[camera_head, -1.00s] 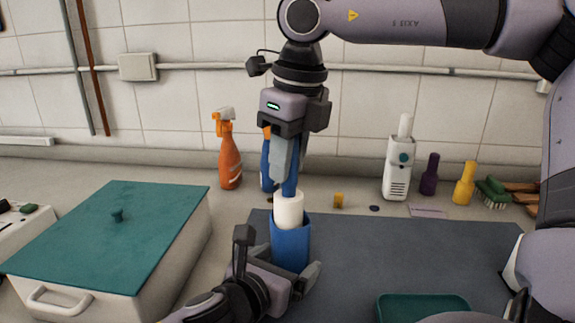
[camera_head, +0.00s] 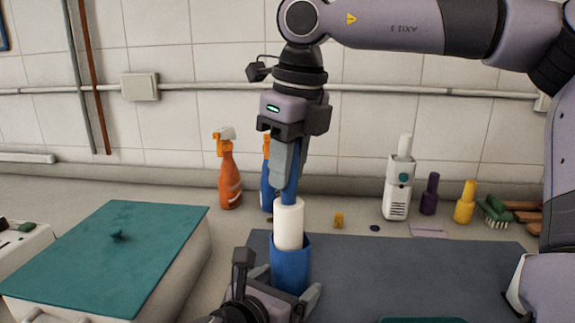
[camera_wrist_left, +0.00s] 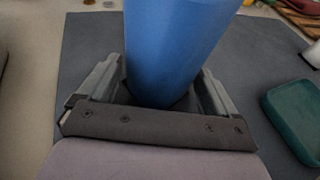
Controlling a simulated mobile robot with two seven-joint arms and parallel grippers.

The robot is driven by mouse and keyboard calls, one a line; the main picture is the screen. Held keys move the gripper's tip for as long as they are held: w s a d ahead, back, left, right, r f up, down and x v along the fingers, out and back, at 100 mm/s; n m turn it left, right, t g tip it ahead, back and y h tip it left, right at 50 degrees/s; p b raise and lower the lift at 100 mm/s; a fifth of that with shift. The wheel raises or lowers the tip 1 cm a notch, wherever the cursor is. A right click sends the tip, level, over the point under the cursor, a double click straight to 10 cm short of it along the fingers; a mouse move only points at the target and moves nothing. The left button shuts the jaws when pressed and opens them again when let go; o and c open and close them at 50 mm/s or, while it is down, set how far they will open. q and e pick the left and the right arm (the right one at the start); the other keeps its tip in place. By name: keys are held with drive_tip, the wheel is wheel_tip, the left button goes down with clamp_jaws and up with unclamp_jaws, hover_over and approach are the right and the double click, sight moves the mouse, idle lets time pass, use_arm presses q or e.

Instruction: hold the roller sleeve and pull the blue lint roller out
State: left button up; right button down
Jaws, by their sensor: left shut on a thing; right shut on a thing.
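The blue roller sleeve (camera_head: 291,267) stands upright on the grey mat (camera_head: 410,275) in the head view. My left gripper (camera_head: 292,302) is shut around its lower part. The sleeve also shows between the left fingers in the left wrist view (camera_wrist_left: 175,45). The lint roller's white roll (camera_head: 289,224) sticks up out of the sleeve, its lower end hidden inside. Its blue handle (camera_head: 290,186) points up. My right gripper (camera_head: 289,170) is above, pointing down and shut on the handle.
A box with a teal lid (camera_head: 110,255) stands at the left. An orange spray bottle (camera_head: 229,178) and a blue bottle (camera_head: 267,190) are behind. A white device (camera_head: 397,190) and small bottles stand at back right. A teal tray (camera_wrist_left: 297,115) lies right of the sleeve.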

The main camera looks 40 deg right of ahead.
use_arm(q)
drive_tip(key=o, duration=0.7)
drive_tip(key=v, duration=1.2)
drive_tip(key=shift+d+r, duration=0.1)
use_arm(e)
drive_tip(key=shift+r+p, duration=2.9)
drive_tip(key=shift+r, duration=0.35)
use_arm(q)
wheel_tip(320, 180, up, 6)
drive_tip(key=shift+s+f, duration=0.1)
drive_tip(key=shift+f, duration=0.05)
drive_tip(key=shift+a, duration=0.2)
use_arm(e)
drive_tip(key=shift+a+f, duration=0.1)
drive_tip(key=shift+a, duration=0.05)
